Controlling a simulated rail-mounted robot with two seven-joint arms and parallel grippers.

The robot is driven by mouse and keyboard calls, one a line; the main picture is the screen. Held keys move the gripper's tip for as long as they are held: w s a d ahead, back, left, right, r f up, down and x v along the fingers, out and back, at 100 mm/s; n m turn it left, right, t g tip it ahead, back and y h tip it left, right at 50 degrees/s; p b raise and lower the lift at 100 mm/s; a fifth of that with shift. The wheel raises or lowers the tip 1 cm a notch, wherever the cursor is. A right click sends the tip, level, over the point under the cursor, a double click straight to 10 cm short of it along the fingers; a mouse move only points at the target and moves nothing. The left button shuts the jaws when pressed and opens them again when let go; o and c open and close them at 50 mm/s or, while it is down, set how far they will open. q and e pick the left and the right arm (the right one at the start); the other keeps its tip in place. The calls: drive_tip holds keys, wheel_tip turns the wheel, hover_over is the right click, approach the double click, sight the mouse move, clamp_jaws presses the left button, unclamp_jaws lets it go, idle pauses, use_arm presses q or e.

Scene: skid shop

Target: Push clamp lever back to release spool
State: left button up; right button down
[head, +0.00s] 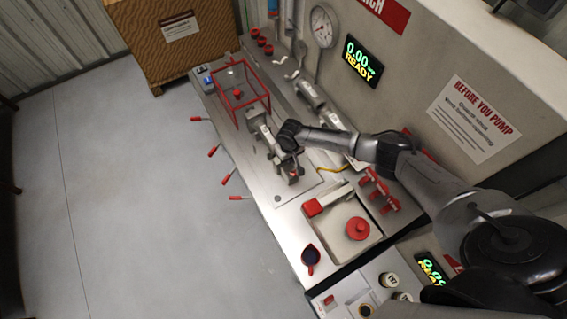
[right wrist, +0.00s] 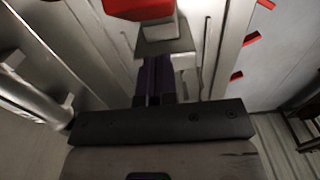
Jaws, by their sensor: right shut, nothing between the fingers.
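My right arm comes in from the right in the head view, and its gripper (head: 293,158) is low over the metal bench fixture. In the right wrist view the gripper (right wrist: 155,62) is shut and empty, its dark fingers together. A red-topped part (right wrist: 140,8) on a pale block lies just beyond the fingertips; it may be the clamp lever, and contact cannot be told. A grey metal spool body (head: 268,138) lies left of my gripper. A small clamp-like part with a red spot (head: 292,173) sits below the gripper, partly hidden. My left gripper is not in view.
Several red-handled levers (head: 228,177) stick out from the bench's front edge. A red-framed clear guard (head: 238,85) stands at the far end. A tray (head: 335,218) with a red-capped item (head: 358,228) lies nearer. A gauge (head: 322,27) and READY display (head: 362,60) face the bench.

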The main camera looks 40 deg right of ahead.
drive_tip(key=shift+w+d+b, duration=0.1)
drive_tip(key=shift+w+b, duration=0.2)
drive_tip(key=shift+w, duration=0.2)
drive_tip(key=shift+w+r, duration=0.1)
drive_tip(key=shift+r, duration=0.05)
wheel_tip(320, 180, up, 8)
drive_tip(key=p, duration=0.4)
idle(0.7)
